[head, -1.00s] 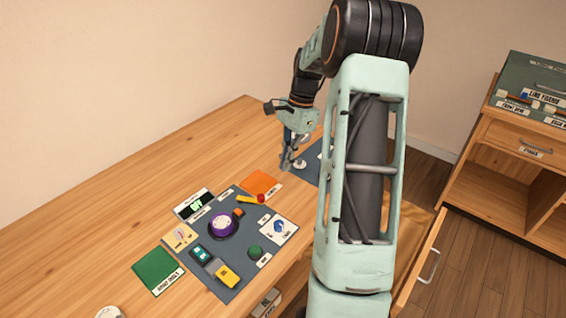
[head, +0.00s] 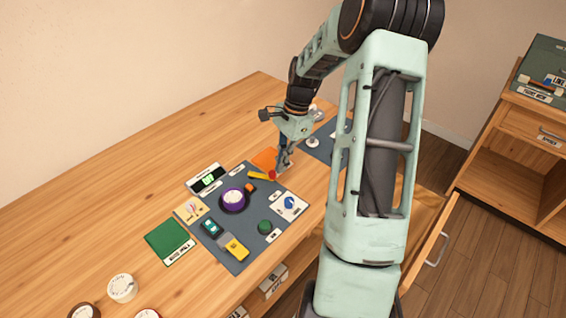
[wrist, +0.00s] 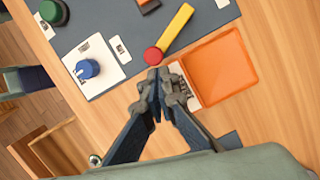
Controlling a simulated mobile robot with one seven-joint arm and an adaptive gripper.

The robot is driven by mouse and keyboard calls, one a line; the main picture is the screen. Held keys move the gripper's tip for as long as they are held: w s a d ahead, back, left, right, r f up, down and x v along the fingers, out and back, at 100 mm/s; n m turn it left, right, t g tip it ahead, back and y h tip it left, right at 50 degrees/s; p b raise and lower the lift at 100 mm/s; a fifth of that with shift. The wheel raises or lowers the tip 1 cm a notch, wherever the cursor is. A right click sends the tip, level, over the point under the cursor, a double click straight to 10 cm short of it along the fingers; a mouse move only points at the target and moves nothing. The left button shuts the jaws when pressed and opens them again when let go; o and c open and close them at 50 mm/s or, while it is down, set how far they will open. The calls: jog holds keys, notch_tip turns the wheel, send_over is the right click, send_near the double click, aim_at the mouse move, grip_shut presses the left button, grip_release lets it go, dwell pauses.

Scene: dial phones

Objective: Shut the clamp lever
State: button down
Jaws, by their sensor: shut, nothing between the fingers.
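The clamp lever is a yellow bar (wrist: 176,27) with a red ball end (wrist: 153,56). It lies at the edge of the grey mat beside the orange square. In the head view the yellow lever (head: 258,175) shows at the mat's far right side, with its red end close to my gripper. My gripper (head: 281,170) is shut and empty. In the wrist view its fingertips (wrist: 160,78) are together just below the red ball in the picture; I cannot tell whether they touch it.
The grey mat (head: 268,247) also holds a purple dial (head: 233,197), a blue knob on a white plate (head: 290,203), a green button (head: 265,227) and a yellow block (head: 236,249). The orange tray (wrist: 219,72) lies right beside the fingers. An open drawer (head: 436,245) is at right.

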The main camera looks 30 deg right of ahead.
jog(key=shift+s+a+m, duration=0.15)
jog(key=shift+s+m, duration=0.1)
jog(key=shift+m, duration=0.05)
